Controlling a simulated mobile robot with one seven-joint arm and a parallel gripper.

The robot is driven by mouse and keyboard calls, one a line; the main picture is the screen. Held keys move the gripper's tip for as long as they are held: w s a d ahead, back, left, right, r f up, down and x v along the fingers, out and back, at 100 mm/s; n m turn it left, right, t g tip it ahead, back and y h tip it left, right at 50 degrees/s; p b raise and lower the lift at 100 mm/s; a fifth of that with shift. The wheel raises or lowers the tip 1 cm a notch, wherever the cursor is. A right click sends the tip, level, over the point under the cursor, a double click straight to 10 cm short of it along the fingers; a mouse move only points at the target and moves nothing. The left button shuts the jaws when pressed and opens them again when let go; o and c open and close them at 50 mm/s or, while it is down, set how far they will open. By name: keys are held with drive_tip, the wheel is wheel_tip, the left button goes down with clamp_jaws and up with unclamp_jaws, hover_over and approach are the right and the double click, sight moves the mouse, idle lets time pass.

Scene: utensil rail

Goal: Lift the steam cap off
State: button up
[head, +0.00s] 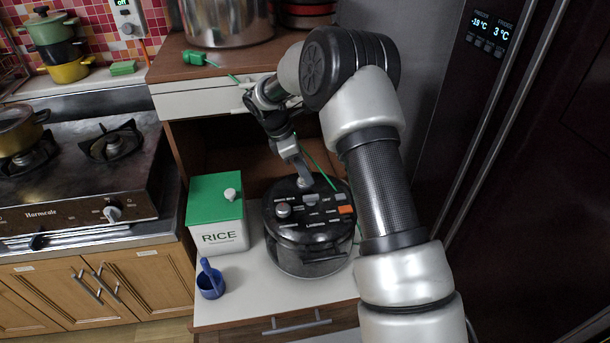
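The black rice cooker (312,262) stands on the white pull-out shelf, with labelled buttons and an orange button on its lid. My gripper (304,183) reaches down from above, its silver fingers at the back part of the lid. The fingers overlap in this view, so I cannot tell whether they are open or shut, or whether they touch the lid. The steam cap is not clearly distinguishable; the spot at the fingertips is partly hidden.
A white RICE box (218,226) with a green lid and a blue scoop cup (210,281) stand left of the cooker. A green cord with a plug (197,57) crosses the upper counter. The dark fridge (520,130) bounds the right side. A stove (75,170) is left.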

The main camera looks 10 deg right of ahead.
drive_tip(key=shift+c, duration=0.2)
wheel_tip(320, 180, up, 10)
drive_tip(key=p, duration=0.3)
drive_tip(key=shift+r, duration=0.1)
